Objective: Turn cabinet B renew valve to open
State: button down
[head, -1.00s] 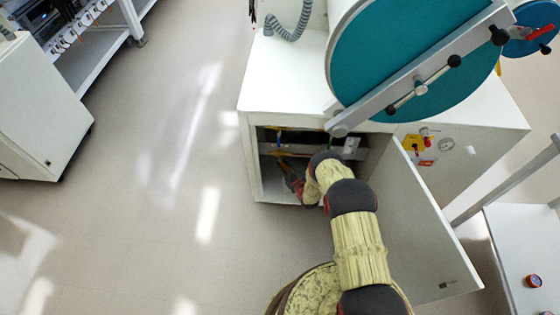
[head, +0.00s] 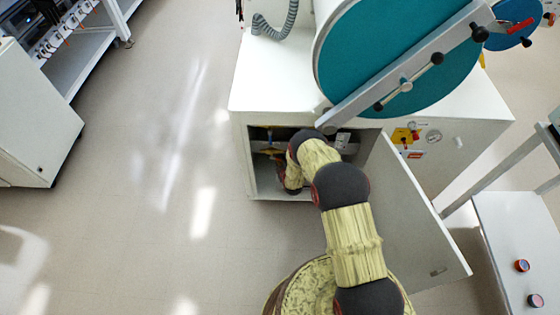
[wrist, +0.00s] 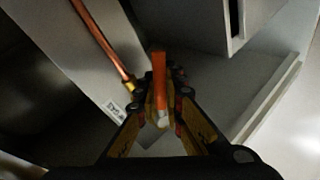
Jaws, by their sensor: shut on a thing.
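An orange valve lever (wrist: 159,75) with a pale tip stands between the fingers of my gripper (wrist: 166,98) in the wrist view. The fingers are shut on it from both sides. A copper pipe (wrist: 99,38) with a brass fitting (wrist: 128,86) runs just left of the lever. The valve body is mostly hidden by the fingers. In the head view my arm reaches into the open lower compartment (head: 256,168) of the cabinet, and the fingertips and lever are hidden there. No valve marking is readable.
The opened white door (head: 415,225) stands right of my arm. The large teal round door (head: 390,60) with a grey bar is above. A white cart (head: 505,235) is at right. Free floor (head: 150,190) lies to the left.

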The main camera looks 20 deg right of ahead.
dwell(0.3)
jog(key=c, duration=1.9)
grip_release()
jog(key=shift+r, duration=0.1)
jog(key=v, duration=0.8)
jog(key=shift+a, duration=0.1)
